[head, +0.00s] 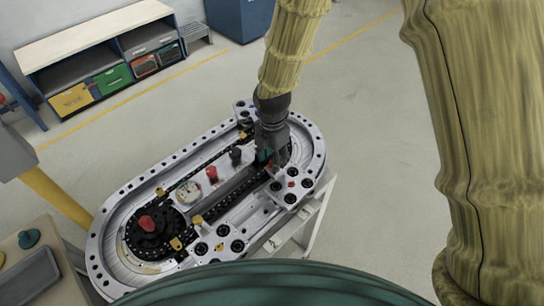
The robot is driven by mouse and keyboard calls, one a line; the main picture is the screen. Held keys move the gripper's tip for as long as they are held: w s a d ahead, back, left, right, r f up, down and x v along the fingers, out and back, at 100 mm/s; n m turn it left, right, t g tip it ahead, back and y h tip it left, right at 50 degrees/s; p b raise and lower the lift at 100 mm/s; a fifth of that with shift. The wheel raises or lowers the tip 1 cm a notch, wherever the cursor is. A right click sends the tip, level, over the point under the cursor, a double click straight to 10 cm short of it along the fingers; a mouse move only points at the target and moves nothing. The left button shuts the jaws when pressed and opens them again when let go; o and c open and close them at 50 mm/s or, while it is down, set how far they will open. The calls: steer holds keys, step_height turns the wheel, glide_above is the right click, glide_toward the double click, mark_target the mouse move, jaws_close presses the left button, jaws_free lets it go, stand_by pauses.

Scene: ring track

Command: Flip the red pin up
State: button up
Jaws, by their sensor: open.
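The metal ring track (105,240) is an oval fixture on a stand. Small red parts show on it: a red knob (147,223) on the black hub at the left end, an upright red piece (211,173) on the middle plate, and a small red spot (292,184) on the right plate. I cannot tell for sure which is the red pin. My gripper (274,158) points down over the right end of the track, just above and left of the red spot. Its fingers look empty, but the tips are small and partly hidden. A teal part (262,155) shows beside them.
A black knob (235,155) and a round gauge (183,192) stand on the middle plate. Raised plates with black holes (218,243) flank the track. A shelf with coloured bins (114,80) is at the back left. The floor on the right is clear.

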steer(key=shift+f, duration=0.45)
steer(key=shift+c, duration=0.4)
jaws_close()
